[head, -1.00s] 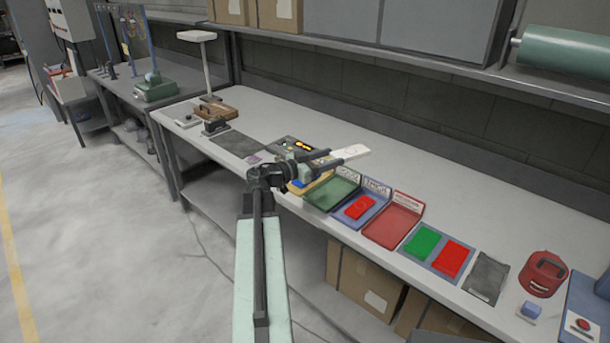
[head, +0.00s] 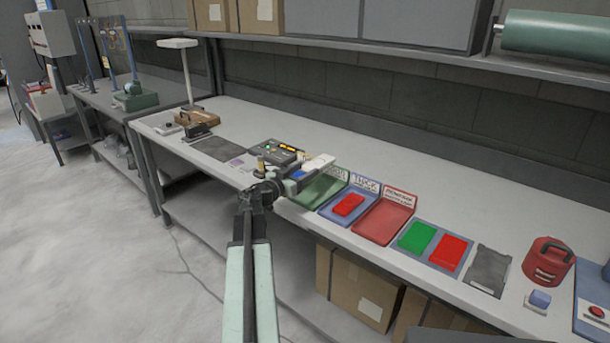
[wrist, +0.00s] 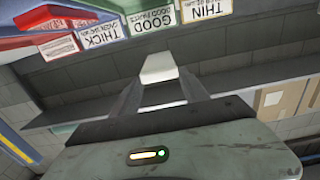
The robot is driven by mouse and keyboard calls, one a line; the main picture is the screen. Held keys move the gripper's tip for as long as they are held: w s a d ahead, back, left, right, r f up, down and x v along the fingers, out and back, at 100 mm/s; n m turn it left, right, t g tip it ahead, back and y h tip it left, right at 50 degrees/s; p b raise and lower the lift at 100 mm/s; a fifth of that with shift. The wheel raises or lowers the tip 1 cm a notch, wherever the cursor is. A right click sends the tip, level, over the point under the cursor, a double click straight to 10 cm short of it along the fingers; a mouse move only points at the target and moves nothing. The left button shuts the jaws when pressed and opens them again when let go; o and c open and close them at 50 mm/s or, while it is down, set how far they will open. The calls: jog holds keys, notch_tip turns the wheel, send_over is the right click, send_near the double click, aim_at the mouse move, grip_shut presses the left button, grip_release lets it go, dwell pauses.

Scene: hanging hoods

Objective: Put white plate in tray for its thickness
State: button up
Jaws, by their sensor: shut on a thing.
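My gripper (head: 308,172) is shut on the white plate (head: 320,161) and holds it above the bench, near the green tray. In the wrist view the white plate (wrist: 159,68) shows between the two fingers, with tray labels beyond. The green tray (head: 318,190) is partly covered by my gripper. Right of it are the blue tray (head: 330,211) marked THICK, with a red plate (head: 348,205) in it, and an empty red tray (head: 384,221). The wrist view shows labels THIN (wrist: 204,9), GOOD (wrist: 150,22) and THICK (wrist: 102,35). The THIN tray is hidden in the head view.
A dark device with a lit display (head: 276,151) stands behind my gripper; its reading is too small. Right of the trays lie a green plate (head: 417,237) and a red plate (head: 448,252) on a blue mat. A red canister (head: 547,262) stands further right.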

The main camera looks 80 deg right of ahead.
notch_tip(320, 180, down, 10)
jog(key=b, duration=1)
jog(key=shift+f, duration=0.2)
jog(key=shift+r, duration=0.1)
jog(key=shift+a, duration=0.1)
jog(key=o, duration=1.6)
jog(key=shift+v, duration=3.95)
